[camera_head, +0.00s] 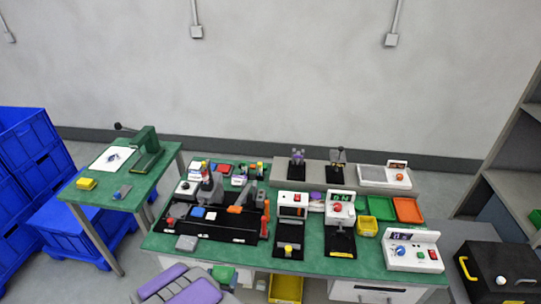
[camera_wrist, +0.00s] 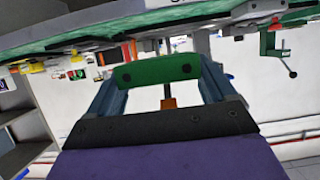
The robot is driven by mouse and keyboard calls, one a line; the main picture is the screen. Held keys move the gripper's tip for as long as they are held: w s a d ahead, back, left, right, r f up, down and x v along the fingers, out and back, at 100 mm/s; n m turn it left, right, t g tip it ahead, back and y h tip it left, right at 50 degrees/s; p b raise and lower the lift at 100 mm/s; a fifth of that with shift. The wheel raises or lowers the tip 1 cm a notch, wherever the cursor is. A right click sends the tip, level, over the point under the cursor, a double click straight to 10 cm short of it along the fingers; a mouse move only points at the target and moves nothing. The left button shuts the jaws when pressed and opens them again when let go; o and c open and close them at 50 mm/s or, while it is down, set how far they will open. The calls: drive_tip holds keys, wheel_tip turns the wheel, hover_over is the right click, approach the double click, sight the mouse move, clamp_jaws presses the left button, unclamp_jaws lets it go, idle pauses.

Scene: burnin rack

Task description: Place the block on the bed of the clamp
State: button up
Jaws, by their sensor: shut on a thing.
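My gripper (camera_wrist: 158,85) is shut on a green block (camera_wrist: 157,72) with two dark round spots, held across its fingertips in the wrist view. In the head view the green block (camera_head: 223,273) shows low in front of the main table's near edge, at the end of my purple and grey arm. A green clamp-like device (camera_head: 148,152) with a dark lever stands on the small left table, well away from the block. It also shows, upside down, in the wrist view (camera_wrist: 268,43). Its bed is too small to make out.
The main green table (camera_head: 160,241) is crowded with black fixtures, white instrument boxes (camera_head: 412,252) and coloured bins (camera_head: 408,210). The small left table (camera_head: 129,196) carries a yellow block (camera_head: 86,184) and a white sheet. Blue crates (camera_head: 30,145) stand at the left, shelving (camera_head: 515,160) at the right.

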drive_tip(key=w+d+r+b, duration=0.1)
drive_tip(key=w+d+r, duration=0.4)
drive_tip(key=w+r, duration=0.4)
drive_tip(key=w+d+r, duration=0.4)
drive_tip(key=w+r, duration=0.2)
drive_tip(key=r, duration=0.5)
drive_tip(key=d+r+m+h, duration=0.1)
drive_tip(key=d+r+h, duration=0.1)
drive_tip(key=d+r, duration=0.75)
drive_tip(key=d+r+m+h, duration=0.15)
drive_tip(key=d+r, duration=0.35)
drive_tip(key=d, duration=1)
drive_tip(key=a+f+n+y, duration=0.1)
drive_tip(key=a+f, duration=0.5)
drive_tip(key=a, duration=0.3)
drive_tip(key=s+a+f+n+y, duration=0.1)
drive_tip(key=a+f, duration=0.4)
drive_tip(key=a, duration=0.4)
drive_tip(key=a+f+n+y, duration=0.1)
drive_tip(key=a+f+y, duration=0.1)
drive_tip(key=a+f, duration=0.5)
drive_tip(key=s+a+f, duration=0.4)
drive_tip(key=s+f, duration=0.4)
drive_tip(key=f, duration=0.1)
drive_tip(key=s+a+f+p, duration=0.1)
drive_tip(key=s+a+f, duration=0.2)
drive_tip(key=s+f, duration=0.5)
drive_tip(key=shift+a+f, duration=0.4)
drive_tip(key=shift+f, duration=0.2)
